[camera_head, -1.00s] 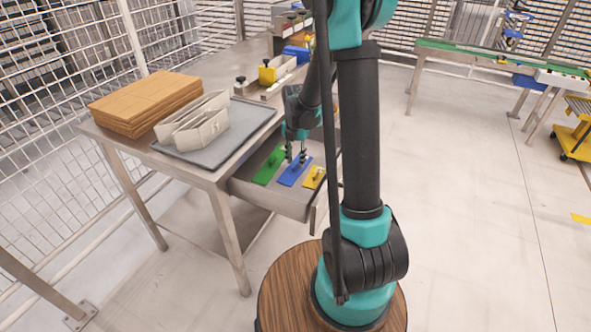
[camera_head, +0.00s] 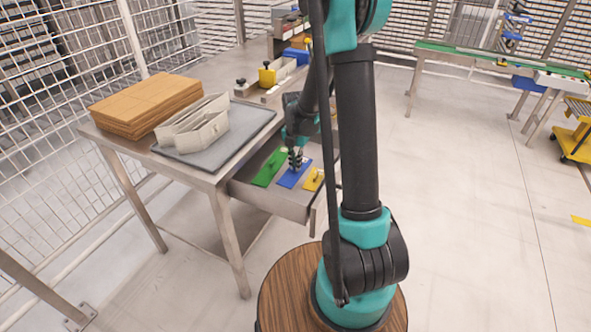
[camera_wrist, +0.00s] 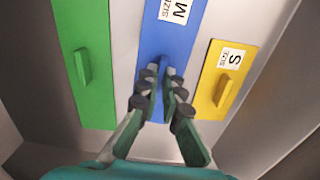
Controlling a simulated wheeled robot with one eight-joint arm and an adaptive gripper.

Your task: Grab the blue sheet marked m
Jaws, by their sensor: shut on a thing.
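The blue sheet (camera_head: 291,178) lies in the open drawer between the other two sheets. In the wrist view the blue sheet (camera_wrist: 152,52) carries a white label reading "SIZE M". My gripper (camera_head: 296,158) is down over it, and in the wrist view my gripper (camera_wrist: 162,78) has its fingertips closed on the small blue handle (camera_wrist: 163,61) of that sheet. The fingers hide much of the handle. The sheet appears to lie flat in the drawer.
A green sheet (camera_wrist: 86,58) lies to the left and a yellow sheet marked S (camera_wrist: 217,90) to the right, each with a handle. Drawer walls (camera_head: 270,200) surround them. The table above holds a grey tray (camera_head: 250,128) and a cardboard stack (camera_head: 143,100).

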